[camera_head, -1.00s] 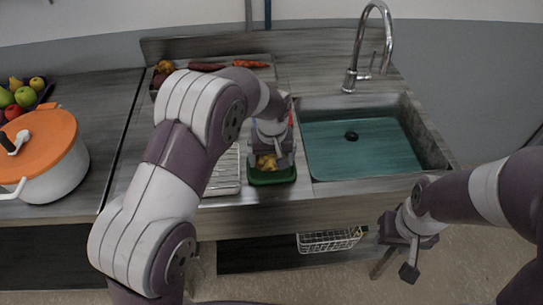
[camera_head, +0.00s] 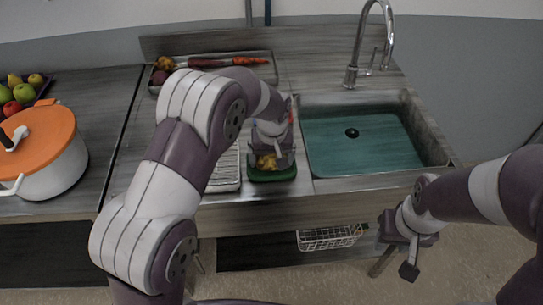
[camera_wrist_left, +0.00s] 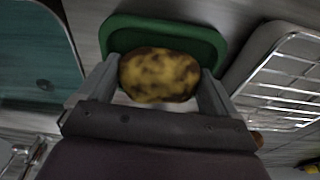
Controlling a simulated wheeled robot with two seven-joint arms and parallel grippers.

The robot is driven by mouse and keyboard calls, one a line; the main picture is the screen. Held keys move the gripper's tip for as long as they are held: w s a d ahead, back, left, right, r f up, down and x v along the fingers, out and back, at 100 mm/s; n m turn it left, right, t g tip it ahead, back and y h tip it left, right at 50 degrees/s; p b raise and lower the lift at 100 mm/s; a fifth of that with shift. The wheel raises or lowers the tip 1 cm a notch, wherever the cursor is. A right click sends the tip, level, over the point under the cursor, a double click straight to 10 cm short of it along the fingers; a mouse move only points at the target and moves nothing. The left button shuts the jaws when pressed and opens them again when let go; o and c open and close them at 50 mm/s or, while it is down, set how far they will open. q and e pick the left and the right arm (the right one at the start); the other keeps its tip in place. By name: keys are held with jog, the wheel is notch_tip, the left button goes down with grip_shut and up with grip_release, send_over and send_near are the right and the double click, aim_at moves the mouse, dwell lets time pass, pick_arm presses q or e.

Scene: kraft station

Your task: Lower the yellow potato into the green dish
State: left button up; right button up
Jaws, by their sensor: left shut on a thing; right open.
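The yellow potato (camera_head: 266,161) is brown-spotted and sits between the fingers of my left gripper (camera_head: 268,160), which is shut on it. In the left wrist view the potato (camera_wrist_left: 160,75) is held by a finger on each side. The green dish (camera_head: 272,175) stands on the counter's front part, left of the sink. In the left wrist view the dish (camera_wrist_left: 165,28) shows just beyond the potato. The potato is over or inside the dish; I cannot tell whether it touches the bottom. My right gripper (camera_head: 398,256) is open and empty, in front of the counter.
A white wire rack (camera_head: 225,170) stands directly left of the dish. The sink (camera_head: 362,145) with its faucet is to the right. A tray of vegetables (camera_head: 262,70) lies at the back. An orange-lidded pot (camera_head: 60,165) and fruit (camera_head: 22,92) are far left. A wire basket (camera_head: 330,238) hangs below.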

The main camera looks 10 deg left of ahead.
aim_at(272, 162)
pick_arm(q)
jog(key=shift+f, duration=0.1)
jog(key=o, duration=0.8)
notch_tip(272, 162, up, 13)
jog(key=s, duration=0.2)
jog(key=s+a+f+m, duration=0.1)
jog(key=s+a+f, duration=0.1)
jog(key=s, duration=0.4)
jog(key=s+a+f+m, duration=0.1)
jog(key=s+a+f, duration=0.2)
jog(key=s, duration=0.4)
jog(key=s+a+f+m, duration=0.1)
jog(key=s+a+f, duration=0.1)
jog(key=s, duration=0.4)
jog(key=shift+s+a+f, duration=0.25)
jog(key=shift+s+a, duration=0.1)
jog(key=shift+a, duration=0.3)
